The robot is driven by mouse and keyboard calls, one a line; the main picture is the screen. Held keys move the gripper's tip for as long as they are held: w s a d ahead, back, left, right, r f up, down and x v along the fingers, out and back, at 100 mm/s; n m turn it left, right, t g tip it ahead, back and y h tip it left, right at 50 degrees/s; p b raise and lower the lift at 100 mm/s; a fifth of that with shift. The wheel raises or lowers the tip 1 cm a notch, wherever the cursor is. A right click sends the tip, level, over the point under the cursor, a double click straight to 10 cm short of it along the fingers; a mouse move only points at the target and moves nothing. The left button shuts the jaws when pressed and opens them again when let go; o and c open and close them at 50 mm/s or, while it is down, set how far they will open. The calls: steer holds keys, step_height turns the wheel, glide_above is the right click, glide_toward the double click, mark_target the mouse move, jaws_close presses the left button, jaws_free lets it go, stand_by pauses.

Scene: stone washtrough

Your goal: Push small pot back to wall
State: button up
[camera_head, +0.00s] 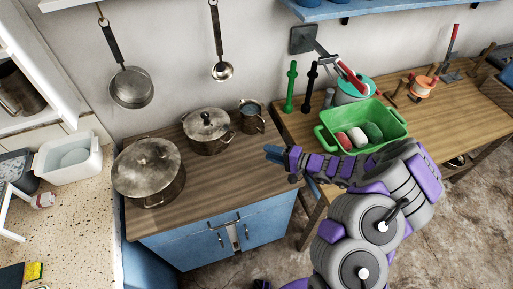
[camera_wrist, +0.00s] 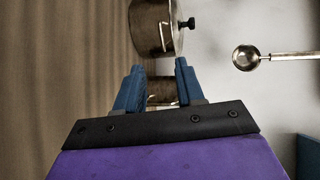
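The small pot (camera_head: 207,133) is metal with a lid and dark knob. It stands upright on the wooden counter, near the wall and right of the larger pot. In the wrist view the picture is turned sideways, and what looks like the small pot (camera_wrist: 155,28) is at the top, partly cut off. My gripper (camera_head: 274,154) is above the counter's right side, to the right of the small pot and apart from it. In the wrist view my gripper (camera_wrist: 158,82) is open, its blue fingers apart. A metal vessel, likely the mug, shows beyond them, partly hidden.
A larger lidded pot (camera_head: 148,172) stands at the counter's front left. A metal mug (camera_head: 252,116) is close right of the small pot. A pan (camera_head: 131,88) and ladle (camera_head: 222,70) hang on the wall. A green basin (camera_head: 385,148) is on the right table. The counter's front right is clear.

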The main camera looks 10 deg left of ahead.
steer(key=b+x, duration=0.3)
steer(key=x, duration=1.4)
steer(key=shift+s+a+f, duration=0.1)
steer(key=shift+a, duration=0.1)
steer(key=shift+d, duration=0.1)
steer(key=shift+c, duration=0.5)
steer(key=c, duration=0.6)
jaws_close()
steer(key=shift+f, duration=0.1)
